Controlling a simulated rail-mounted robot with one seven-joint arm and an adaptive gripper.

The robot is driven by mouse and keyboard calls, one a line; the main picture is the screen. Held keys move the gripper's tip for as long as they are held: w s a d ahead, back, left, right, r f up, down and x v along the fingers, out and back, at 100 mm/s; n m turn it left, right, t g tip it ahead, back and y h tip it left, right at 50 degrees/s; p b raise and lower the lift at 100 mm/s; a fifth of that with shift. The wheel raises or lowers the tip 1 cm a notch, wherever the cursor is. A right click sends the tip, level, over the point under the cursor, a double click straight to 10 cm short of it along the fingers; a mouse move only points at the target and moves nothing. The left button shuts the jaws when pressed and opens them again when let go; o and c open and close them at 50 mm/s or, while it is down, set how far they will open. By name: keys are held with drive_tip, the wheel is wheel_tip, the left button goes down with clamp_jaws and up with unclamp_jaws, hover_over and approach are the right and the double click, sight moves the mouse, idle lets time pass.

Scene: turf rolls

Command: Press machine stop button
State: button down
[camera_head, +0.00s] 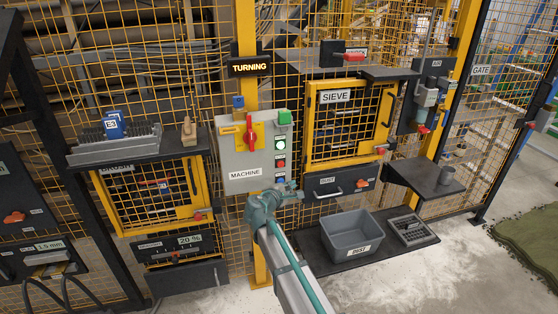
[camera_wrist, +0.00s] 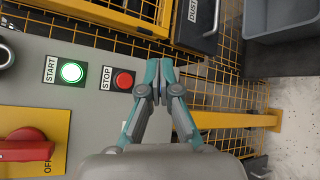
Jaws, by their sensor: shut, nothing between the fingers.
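The grey machine panel (camera_head: 232,185) hangs on the yellow fence post. In the wrist view, the red STOP button (camera_wrist: 123,80) sits beside the lit green START button (camera_wrist: 71,72), each with its label. In the head view, the lit green button (camera_head: 280,145) is above the red button (camera_head: 281,163). My gripper (camera_wrist: 162,78) is shut and empty, its fingertips to the right of STOP in the wrist view and apart from it in the picture. In the head view, my gripper (camera_head: 288,190) is at the panel's lower right; its distance from the panel is unclear.
A red rotary switch (camera_wrist: 28,145) sticks out of the same panel. The yellow sieve door (camera_head: 309,130) and black dust drawer (camera_head: 340,186) are at the right. A grey dust bin (camera_head: 355,238) stands below. Yellow mesh fencing surrounds the panel.

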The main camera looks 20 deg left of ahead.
sight(281, 164)
drive_tip(key=shift+a+r+n+t, duration=0.1)
drive_tip(key=shift+r+n+t, duration=0.2)
drive_tip(key=shift+n, duration=0.3)
drive_tip(key=shift+w+a+p, duration=0.1)
drive_tip(key=shift+w+a, duration=0.8)
drive_tip(key=shift+w, duration=0.25)
drive_tip(key=shift+w+a+p, duration=0.15)
drive_tip(key=shift+w+a, duration=0.75)
drive_tip(key=shift+w, duration=0.25)
drive_tip(key=shift+w+a+p, duration=0.1)
drive_tip(key=shift+w+a, duration=0.8)
drive_tip(key=shift+w, duration=0.25)
drive_tip(key=shift+w+a, duration=0.1)
drive_tip(key=shift+w+a, duration=0.2)
drive_tip(key=shift+w, duration=0.05)
